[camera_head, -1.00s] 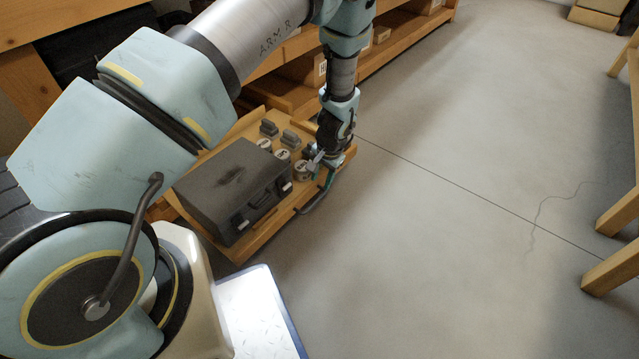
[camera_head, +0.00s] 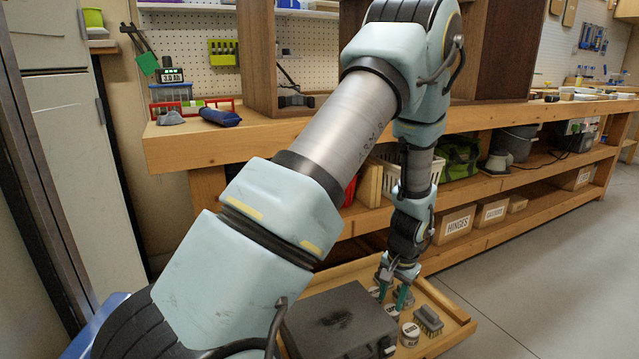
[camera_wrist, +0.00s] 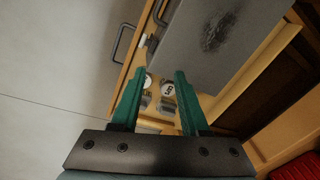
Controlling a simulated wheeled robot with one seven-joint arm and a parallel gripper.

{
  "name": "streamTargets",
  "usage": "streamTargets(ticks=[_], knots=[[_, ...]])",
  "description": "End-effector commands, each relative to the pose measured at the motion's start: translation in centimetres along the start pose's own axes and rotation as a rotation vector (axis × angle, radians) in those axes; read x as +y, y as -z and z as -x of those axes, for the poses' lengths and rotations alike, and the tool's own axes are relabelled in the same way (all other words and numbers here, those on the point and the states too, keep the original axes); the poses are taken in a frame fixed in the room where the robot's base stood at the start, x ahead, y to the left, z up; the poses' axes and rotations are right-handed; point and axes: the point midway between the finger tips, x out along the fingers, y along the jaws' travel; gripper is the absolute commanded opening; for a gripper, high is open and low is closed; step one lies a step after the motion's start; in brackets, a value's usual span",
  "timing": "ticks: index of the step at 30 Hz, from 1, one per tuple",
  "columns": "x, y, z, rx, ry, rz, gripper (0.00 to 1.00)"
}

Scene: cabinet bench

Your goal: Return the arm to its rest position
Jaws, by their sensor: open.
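My arm reaches from the lower left across the head view and bends down over the open drawer. My gripper (camera_head: 393,297) hangs at its end with green fingers pointing down, beside small labelled tins (camera_head: 410,333) in the drawer. In the wrist view my gripper (camera_wrist: 157,82) shows its two green fingers apart, with nothing held between them. Labelled tins (camera_wrist: 168,89) show beyond the fingertips. How high the fingertips are above the tins is hard to tell.
The open wooden drawer (camera_head: 455,312) holds a dark grey case (camera_head: 335,325) and a brush (camera_head: 428,320). Behind it stands a workbench (camera_head: 200,148) with a wooden cabinet and a shelf of labelled boxes (camera_head: 454,225). Grey floor (camera_head: 540,280) lies free at the right.

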Motion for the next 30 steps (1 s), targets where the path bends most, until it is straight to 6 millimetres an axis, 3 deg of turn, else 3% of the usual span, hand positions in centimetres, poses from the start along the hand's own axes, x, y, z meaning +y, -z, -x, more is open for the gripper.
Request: streamTargets(ticks=[1,6,12,24,30], knots=[[-2.4,-1.1,2.3,0.008,-0.01,0.066,0.45],[-8.5,-6.3,8.5,0.015,-0.036,0.259,0.45],[-12.7,-13.3,14.1,0.029,-0.052,0.451,0.45],[-14.3,-23.2,19.4,0.052,-0.052,0.685,0.45],[-14.8,-22.5,23.8,0.048,-0.054,0.672,0.45]])
